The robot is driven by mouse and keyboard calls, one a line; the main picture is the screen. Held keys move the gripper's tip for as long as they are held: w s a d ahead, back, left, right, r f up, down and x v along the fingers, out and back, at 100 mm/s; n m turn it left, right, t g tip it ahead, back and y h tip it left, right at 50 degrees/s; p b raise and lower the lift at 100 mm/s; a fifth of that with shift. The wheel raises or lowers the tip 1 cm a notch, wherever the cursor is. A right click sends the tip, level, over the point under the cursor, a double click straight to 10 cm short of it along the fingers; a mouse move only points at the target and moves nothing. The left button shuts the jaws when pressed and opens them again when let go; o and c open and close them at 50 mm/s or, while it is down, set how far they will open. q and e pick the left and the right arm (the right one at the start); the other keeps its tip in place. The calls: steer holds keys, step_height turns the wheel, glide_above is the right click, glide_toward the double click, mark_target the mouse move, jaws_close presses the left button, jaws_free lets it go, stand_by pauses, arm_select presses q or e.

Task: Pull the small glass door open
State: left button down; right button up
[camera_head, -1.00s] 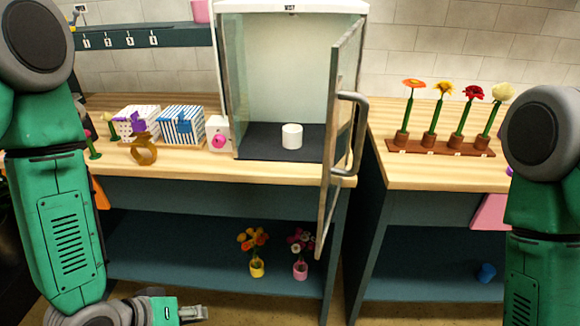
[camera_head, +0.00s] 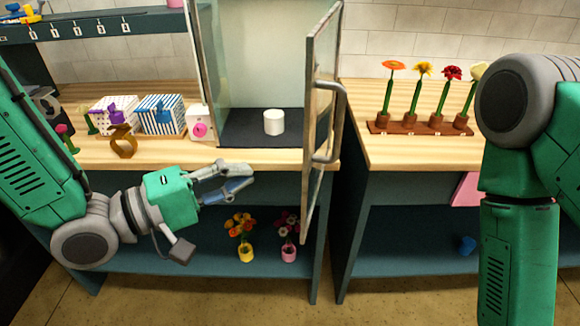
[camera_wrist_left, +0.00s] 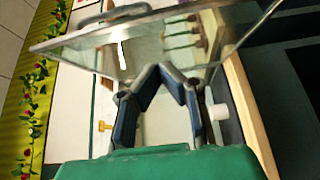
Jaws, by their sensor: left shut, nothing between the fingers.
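The small glass door (camera_head: 320,110) of the white cabinet stands swung open toward me, its edge hanging past the counter's front. Its grey bar handle (camera_head: 342,125) is on the right-hand face. My left gripper (camera_head: 252,177) is shut and empty, in front of the counter edge, left of the door and apart from the handle. In the left wrist view, the gripper's fingertips (camera_wrist_left: 172,72) point at the glass pane (camera_wrist_left: 130,45), which spans the top; whether they touch it I cannot tell. My right arm shows at the right, but its gripper is out of view.
A white cup (camera_head: 274,122) stands on the cabinet's dark floor. A flower rack (camera_head: 420,128) stands on the right counter. Potted flowers (camera_head: 246,254) are on the shelf below.

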arm_select(q)
steer(key=w+d, duration=0.1)
steer(key=d, duration=0.6)
steer(key=shift+d, duration=0.15)
